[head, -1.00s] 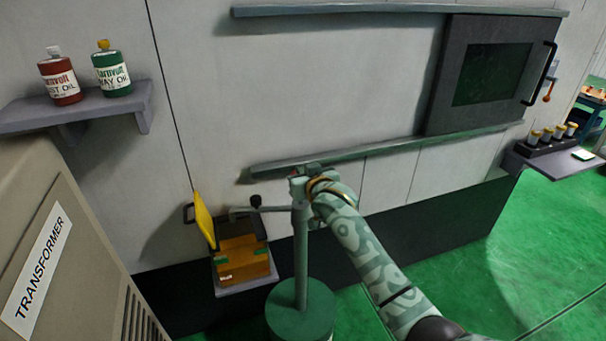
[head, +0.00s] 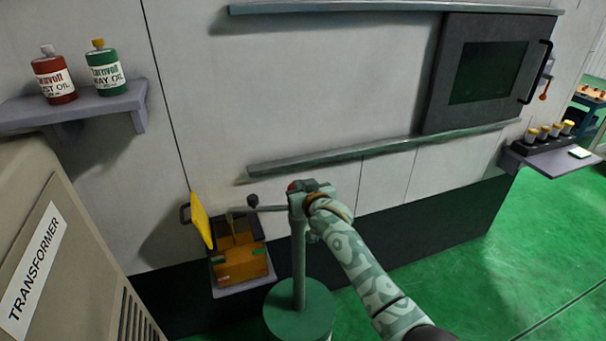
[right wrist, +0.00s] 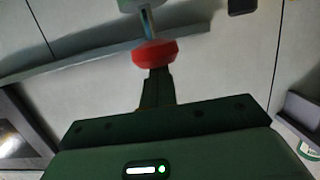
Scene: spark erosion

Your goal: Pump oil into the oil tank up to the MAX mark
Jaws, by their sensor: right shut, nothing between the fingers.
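The oil tank (head: 258,270) is an open-topped orange box with a raised yellow lid (head: 201,220), low against the machine wall. The MAX mark and oil level are too small to read. A green pump (head: 299,262) stands to its right on a round base; its spout (head: 272,209) reaches left over the tank. A narrow brownish strip shows below the spout's end; I cannot tell if it is oil. My right gripper (head: 309,193) is at the pump's top, beside its red knob (head: 292,187). In the right wrist view its shut, empty fingers (right wrist: 156,72) meet the red knob (right wrist: 155,53). My left gripper is out of view.
A beige transformer cabinet (head: 62,225) stands at the left. A wall shelf (head: 75,107) holds a red bottle (head: 54,77) and a green bottle (head: 107,70). A rail (head: 350,152) runs along the wall behind the pump. Green floor at the right is clear.

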